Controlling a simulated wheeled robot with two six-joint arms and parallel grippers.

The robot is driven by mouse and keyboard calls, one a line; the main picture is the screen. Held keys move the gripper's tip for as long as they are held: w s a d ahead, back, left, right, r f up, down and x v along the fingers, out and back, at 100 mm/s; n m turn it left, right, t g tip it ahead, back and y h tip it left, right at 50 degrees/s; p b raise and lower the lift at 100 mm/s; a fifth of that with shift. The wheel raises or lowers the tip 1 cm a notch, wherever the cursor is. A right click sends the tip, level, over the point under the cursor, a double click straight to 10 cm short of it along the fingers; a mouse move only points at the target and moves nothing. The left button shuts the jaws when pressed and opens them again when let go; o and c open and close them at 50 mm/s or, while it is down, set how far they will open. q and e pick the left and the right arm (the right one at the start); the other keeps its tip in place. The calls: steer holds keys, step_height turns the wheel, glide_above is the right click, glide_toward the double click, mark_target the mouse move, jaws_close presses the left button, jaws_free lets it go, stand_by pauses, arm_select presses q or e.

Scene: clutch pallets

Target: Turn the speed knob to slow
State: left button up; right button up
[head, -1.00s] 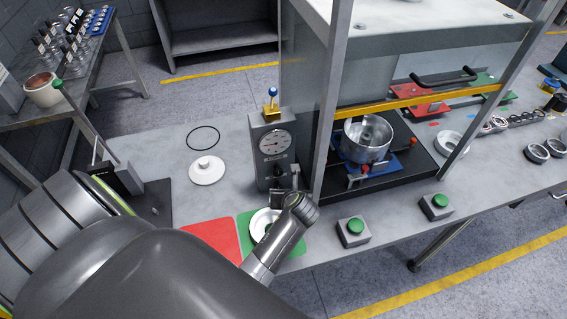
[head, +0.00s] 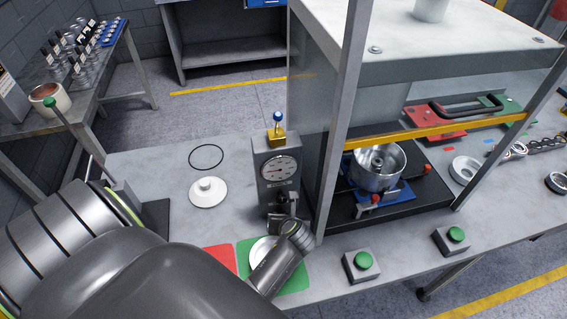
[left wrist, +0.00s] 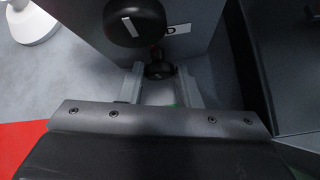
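The grey gauge box (head: 266,190) stands upright on the bench, with a round white dial (head: 280,170) on its front. In the left wrist view a large black knob (left wrist: 135,20) with a white line is on the box front, beside a label ending in "D". A smaller dark round knob (left wrist: 160,70) is below that label. My left gripper (left wrist: 160,82) is at the lower box front, its two fingers apart on either side of the smaller knob. I cannot tell whether they touch it. In the head view my wrist partly hides this area. My right gripper is not in view.
A press frame (head: 335,130) with a metal pot (head: 378,168) stands just right of the box. Two green buttons (head: 364,260) (head: 456,234) are at the front edge. Red (head: 218,258) and green (head: 292,282) mats lie near my wrist. A white disc (head: 208,192) lies left.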

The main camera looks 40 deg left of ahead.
arm_select(q)
steer(key=c, duration=0.4)
steer(key=shift+a+r+p, duration=0.1)
steer(key=shift+p, duration=0.4)
steer(key=shift+c, duration=0.2)
steer(key=shift+s+a+n+t+h+p, duration=0.1)
steer(key=shift+s+n+t+h+p, duration=0.05)
steer(key=shift+n+t+h+p, duration=0.35)
steer(key=shift+n+t+h, duration=0.4)
steer(key=shift+t+h, duration=0.1)
steer(key=shift+t, duration=0.3)
steer(key=shift+s+a+f+n+t+h, duration=0.1)
steer(key=shift+f+n+t+h, duration=0.1)
steer(key=shift+n+t+h, duration=0.3)
steer(key=shift+t, duration=0.4)
steer(key=o, duration=1)
steer(key=shift+c, duration=0.2)
